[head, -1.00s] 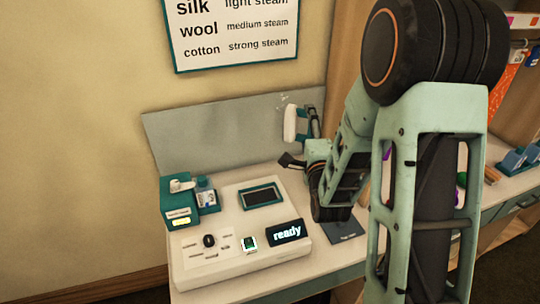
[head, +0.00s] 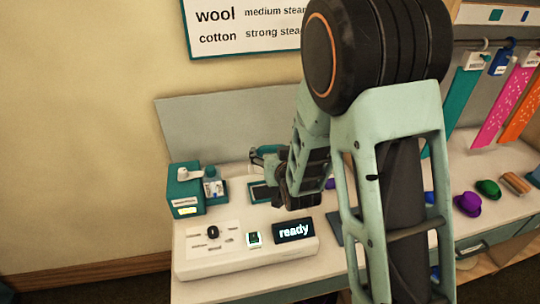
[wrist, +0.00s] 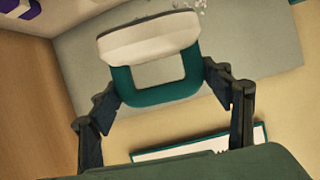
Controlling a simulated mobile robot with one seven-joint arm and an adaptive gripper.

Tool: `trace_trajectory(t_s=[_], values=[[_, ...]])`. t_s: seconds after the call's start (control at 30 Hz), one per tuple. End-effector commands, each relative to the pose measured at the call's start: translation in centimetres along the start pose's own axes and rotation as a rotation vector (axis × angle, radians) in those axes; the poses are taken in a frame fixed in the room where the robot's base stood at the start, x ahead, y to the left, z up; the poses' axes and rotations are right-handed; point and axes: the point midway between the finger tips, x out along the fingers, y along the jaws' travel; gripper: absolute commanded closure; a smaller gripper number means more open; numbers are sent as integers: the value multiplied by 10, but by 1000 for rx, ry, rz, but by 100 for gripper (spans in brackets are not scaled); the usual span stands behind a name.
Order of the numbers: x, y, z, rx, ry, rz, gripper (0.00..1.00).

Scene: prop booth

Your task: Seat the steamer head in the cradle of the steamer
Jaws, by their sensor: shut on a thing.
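The steamer head, a white block with a teal loop handle (wrist: 160,94), is between my gripper's (wrist: 165,85) fingers in the wrist view. My gripper is shut on the teal loop. In the head view my gripper (head: 272,160) is above the back of the white steamer console (head: 200,262), and my arm hides most of the head. A dark rectangular recess with a teal rim (head: 260,192), which looks like the cradle, lies on the console just below my gripper. My arm partly covers its right side.
A teal box (head: 184,192) with a small bottle stands at the console's back left. The lit "ready" display (head: 293,230) and a knob (head: 213,232) are at its front. A grey panel (head: 215,120) rises behind. Colourful hats (head: 468,203) lie to the right.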

Motion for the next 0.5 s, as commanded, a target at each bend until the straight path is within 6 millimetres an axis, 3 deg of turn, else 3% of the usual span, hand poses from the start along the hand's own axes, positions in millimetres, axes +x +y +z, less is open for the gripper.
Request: trace_trajectory(t_s=[0.17,0.5], values=[[3,-9,7,-82,3,-22,67],[10,-8,25,-84,2,-23,67]])
